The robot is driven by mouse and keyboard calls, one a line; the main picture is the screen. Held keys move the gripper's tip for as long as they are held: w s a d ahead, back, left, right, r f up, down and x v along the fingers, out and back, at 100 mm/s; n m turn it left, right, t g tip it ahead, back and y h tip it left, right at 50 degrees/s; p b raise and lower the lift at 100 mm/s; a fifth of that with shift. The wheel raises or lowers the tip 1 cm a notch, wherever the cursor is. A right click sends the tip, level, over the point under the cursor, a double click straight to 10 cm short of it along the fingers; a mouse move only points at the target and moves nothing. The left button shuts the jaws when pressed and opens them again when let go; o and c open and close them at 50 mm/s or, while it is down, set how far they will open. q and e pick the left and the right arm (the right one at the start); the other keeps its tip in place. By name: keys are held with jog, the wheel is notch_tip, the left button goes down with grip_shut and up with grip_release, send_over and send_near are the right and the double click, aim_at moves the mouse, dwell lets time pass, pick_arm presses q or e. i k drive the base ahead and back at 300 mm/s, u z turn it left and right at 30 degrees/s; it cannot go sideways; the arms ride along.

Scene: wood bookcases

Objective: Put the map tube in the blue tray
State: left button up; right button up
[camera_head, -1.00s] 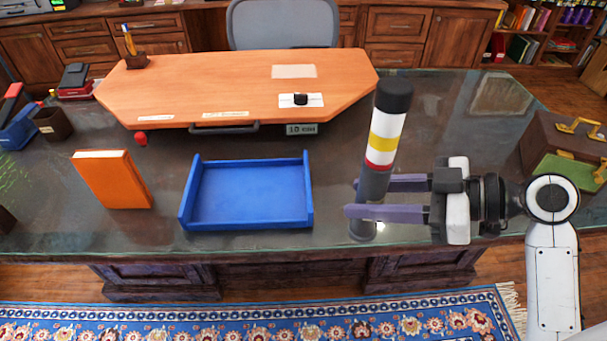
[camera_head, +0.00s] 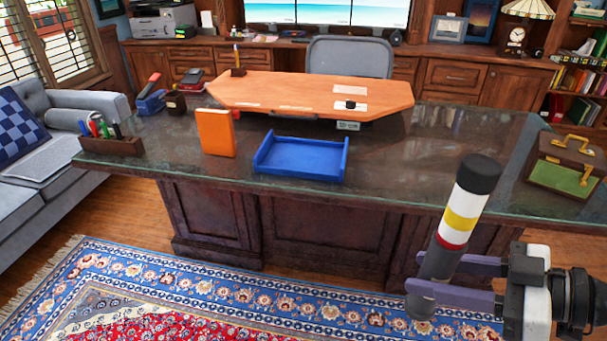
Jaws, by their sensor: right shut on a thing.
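The map tube (camera_head: 465,207) is a cylinder with a black cap, white, yellow and red bands and a dark grey lower part. My right gripper (camera_head: 438,280) is shut on its lower grey part at the lower right. The tube leans with its top to the right and is in front of the desk's near edge. The blue tray (camera_head: 300,158) sits on the desk top, up and left of the gripper, and looks empty. My left gripper is not in view.
The dark desk (camera_head: 395,178) has bare room right of the tray. An orange book (camera_head: 216,133) stands left of the tray. A brown case (camera_head: 566,163) is at the desk's right end. A pen holder (camera_head: 111,144) is at the left end. A patterned rug (camera_head: 220,295) lies in front.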

aim_at(328, 162)
jog(key=u, duration=0.2)
jog(key=i, duration=1.2)
jog(key=z, duration=0.1)
